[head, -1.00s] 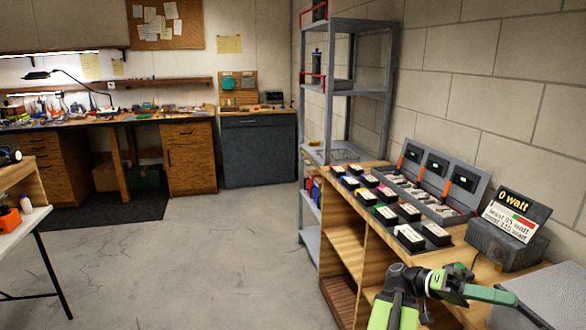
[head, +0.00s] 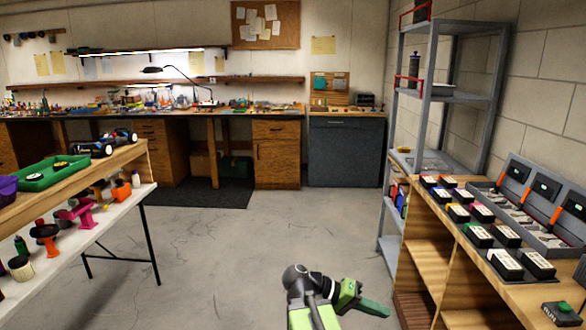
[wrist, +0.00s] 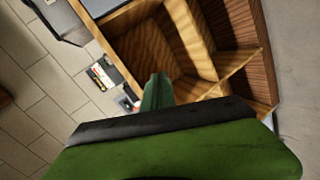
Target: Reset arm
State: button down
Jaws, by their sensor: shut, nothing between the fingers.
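My gripper (head: 372,307) shows at the bottom of the head view, at the end of my green and black arm. It points to the right, over the floor just left of the wooden shelf bench (head: 432,262). In the wrist view my gripper (wrist: 158,78) is a narrow green shape with its fingers together and nothing in them. Behind it are the open wooden compartments of the bench (wrist: 190,45).
Several battery-like blocks (head: 478,236) and a grey charger rack (head: 508,206) stand on the bench at right. A table (head: 50,245) at left holds a green tray (head: 52,172) and an RC car (head: 106,143). The floor (head: 225,255) between is clear.

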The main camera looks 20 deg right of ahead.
jog(key=w+a+f+n+t+y, duration=0.25)
jog(key=w+a+f+y, duration=0.2)
jog(key=a, duration=0.55)
jog(key=w+a+f+n+t+y, duration=0.25)
jog(key=w+a+f, duration=0.2)
jog(key=a, duration=0.55)
jog(key=w+a+f+n+t+y, duration=0.2)
jog(key=w+a+f+n+y, duration=0.15)
jog(key=a+f, duration=0.45)
notch_tip(320, 180, up, 21)
jog(key=a+n+y+p, duration=0.1)
jog(key=a+p, duration=0.2)
jog(key=p, duration=1.5)
jog(key=shift+w+f, duration=0.2)
jog(key=shift+w, duration=0.05)
jog(key=shift+f, duration=0.1)
